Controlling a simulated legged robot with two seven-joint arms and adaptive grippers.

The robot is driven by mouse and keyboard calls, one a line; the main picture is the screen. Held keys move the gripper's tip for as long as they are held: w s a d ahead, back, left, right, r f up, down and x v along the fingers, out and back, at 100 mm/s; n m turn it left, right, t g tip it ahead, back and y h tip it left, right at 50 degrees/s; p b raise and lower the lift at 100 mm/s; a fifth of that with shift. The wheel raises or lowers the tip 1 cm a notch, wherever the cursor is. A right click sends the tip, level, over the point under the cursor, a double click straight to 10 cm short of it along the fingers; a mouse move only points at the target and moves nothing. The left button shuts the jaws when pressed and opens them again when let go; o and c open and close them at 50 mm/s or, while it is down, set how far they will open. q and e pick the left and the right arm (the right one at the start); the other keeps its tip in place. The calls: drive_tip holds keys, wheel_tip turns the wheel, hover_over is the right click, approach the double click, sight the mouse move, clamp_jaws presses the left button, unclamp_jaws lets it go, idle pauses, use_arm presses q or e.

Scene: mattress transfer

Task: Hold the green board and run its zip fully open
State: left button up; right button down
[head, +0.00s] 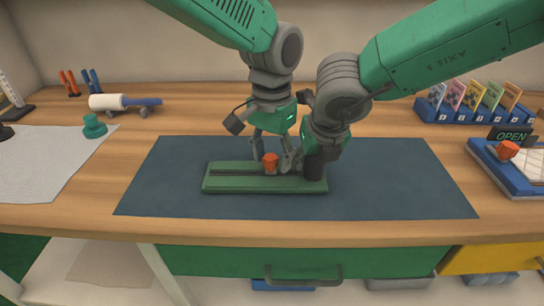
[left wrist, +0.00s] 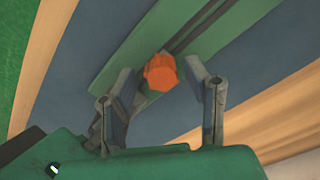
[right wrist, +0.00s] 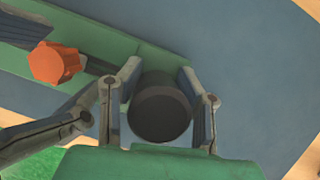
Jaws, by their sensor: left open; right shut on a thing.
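The green board (head: 225,185) lies flat on a dark blue mat, with a dark zip track (left wrist: 195,30) along its length. An orange zip pull (head: 270,161) stands on the track near the board's middle. My left gripper (head: 272,154) is open above the track, its fingers on either side of the orange pull (left wrist: 161,72) with gaps showing in the left wrist view. My right gripper (right wrist: 162,98) is shut on a dark round post (right wrist: 160,110) at the board's right end. In the head view my right arm partly hides that post.
The blue mat (head: 400,185) is clear around the board. A white roller (head: 107,102) and a teal knob (head: 94,126) lie at the left. A blue card rack (head: 470,112) and a blue tray (head: 500,178) with an orange piece stand at the right.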

sight(272, 156)
use_arm(q)
wheel_tip(272, 156, up, 12)
drive_tip(key=shift+f, duration=0.2)
drive_tip(key=shift+w, duration=0.1)
use_arm(e)
drive_tip(key=c, duration=1)
unclamp_jaws()
drive_tip(key=shift+r, duration=0.1)
